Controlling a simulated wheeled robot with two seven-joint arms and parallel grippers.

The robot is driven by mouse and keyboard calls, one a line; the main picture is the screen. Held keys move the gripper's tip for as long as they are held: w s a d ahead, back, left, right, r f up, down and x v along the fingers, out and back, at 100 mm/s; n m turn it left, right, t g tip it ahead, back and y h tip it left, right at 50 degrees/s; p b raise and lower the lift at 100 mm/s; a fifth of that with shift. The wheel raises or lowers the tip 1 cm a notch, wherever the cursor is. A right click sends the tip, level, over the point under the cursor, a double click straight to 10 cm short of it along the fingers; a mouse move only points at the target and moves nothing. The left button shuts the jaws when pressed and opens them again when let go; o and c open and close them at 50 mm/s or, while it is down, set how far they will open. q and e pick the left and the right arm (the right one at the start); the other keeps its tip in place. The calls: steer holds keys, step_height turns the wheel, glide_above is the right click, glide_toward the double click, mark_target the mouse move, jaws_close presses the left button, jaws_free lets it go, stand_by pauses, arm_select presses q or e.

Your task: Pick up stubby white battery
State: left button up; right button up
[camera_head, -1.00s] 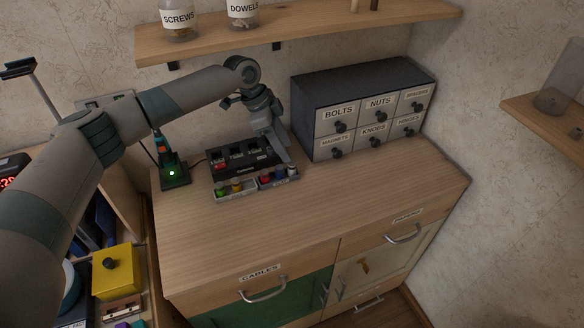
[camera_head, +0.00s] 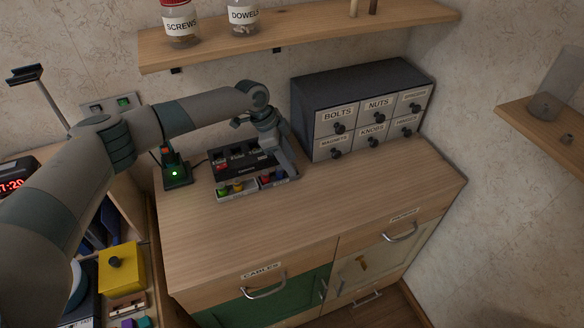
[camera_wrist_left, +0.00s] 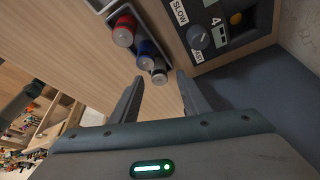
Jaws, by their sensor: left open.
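The stubby white battery (camera_wrist_left: 159,74) stands at the near end of a row in the left wrist view, with a blue battery (camera_wrist_left: 146,55) and a red battery (camera_wrist_left: 123,33) beyond it. They sit in a small grey tray (camera_wrist_left: 112,22) on the wooden top. My left gripper (camera_wrist_left: 160,90) is open, its fingertips just short of the white battery and roughly one to each side; nothing is between them. In the head view my left gripper (camera_head: 288,168) is at the tray's right end and hides part of it. My right gripper is not in view.
The black charger (camera_head: 243,163) with dials stands right behind the tray. A grey drawer block (camera_head: 360,110) stands close to the right of my left gripper. A wooden shelf (camera_head: 300,38) with jars hangs above. The front of the cabinet top (camera_head: 300,225) is clear.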

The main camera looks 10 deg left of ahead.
arm_select(q)
steer(key=shift+c, duration=0.7)
jaws_close()
steer(key=shift+r, duration=0.2)
steer(key=shift+r+b, duration=0.25)
steer(key=shift+b, duration=0.1)
steer(key=r+b, duration=0.1)
steer(key=r, duration=0.2)
steer(key=shift+s+d+r+b, duration=0.1)
steer(key=shift+d+b, duration=0.1)
steer(key=shift+b, duration=0.2)
steer(key=s+d+r+b, duration=0.3)
steer(key=s+d+r, duration=0.2)
steer(key=d, duration=0.5)
steer(key=shift+s+r, duration=0.2)
steer(key=shift+r, duration=0.8)
